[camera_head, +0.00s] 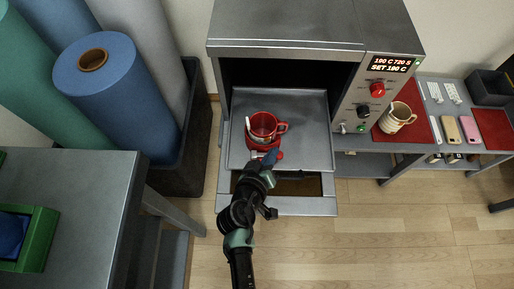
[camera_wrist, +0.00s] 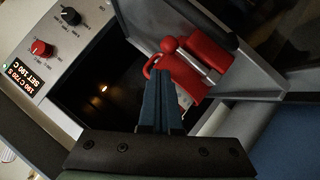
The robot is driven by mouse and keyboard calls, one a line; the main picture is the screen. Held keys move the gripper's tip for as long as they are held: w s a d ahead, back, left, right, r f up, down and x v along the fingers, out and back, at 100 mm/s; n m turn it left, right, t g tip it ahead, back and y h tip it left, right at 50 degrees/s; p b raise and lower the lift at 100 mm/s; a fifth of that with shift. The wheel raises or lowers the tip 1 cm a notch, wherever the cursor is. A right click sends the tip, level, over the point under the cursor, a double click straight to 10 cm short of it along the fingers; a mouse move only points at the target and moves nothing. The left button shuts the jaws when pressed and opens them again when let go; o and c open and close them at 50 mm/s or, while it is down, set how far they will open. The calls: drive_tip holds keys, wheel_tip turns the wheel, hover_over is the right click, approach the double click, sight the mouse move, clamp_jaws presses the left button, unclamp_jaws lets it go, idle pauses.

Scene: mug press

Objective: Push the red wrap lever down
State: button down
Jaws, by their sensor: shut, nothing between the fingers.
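A red mug in a red wrap (camera_head: 263,126) stands on the pulled-out metal tray (camera_head: 310,112) of the press, its handle to the right. In the wrist view the red wrap (camera_wrist: 193,72) carries a pale rod with a red knob (camera_wrist: 168,45), which looks like the wrap lever; a red loop shows beside it. In the head view a pale rod shows at the mug's left. My gripper (camera_head: 271,157) is shut and empty at the tray's front edge, close in front of the wrap. Its blue fingers (camera_wrist: 158,85) point toward the wrap; contact cannot be told.
The press control panel (camera_head: 377,95) is right of the tray, with a red knob and a display. A patterned mug (camera_head: 396,118) stands on a red mat on the side shelf. Large fabric rolls (camera_head: 115,90) stand left; a grey table (camera_head: 75,205) is front left.

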drive_tip(key=shift+a, duration=0.1)
drive_tip(key=shift+a+r+b, duration=0.1)
drive_tip(key=shift+a+b, duration=0.2)
drive_tip(key=shift+a, duration=0.4)
drive_tip(key=shift+r, duration=0.1)
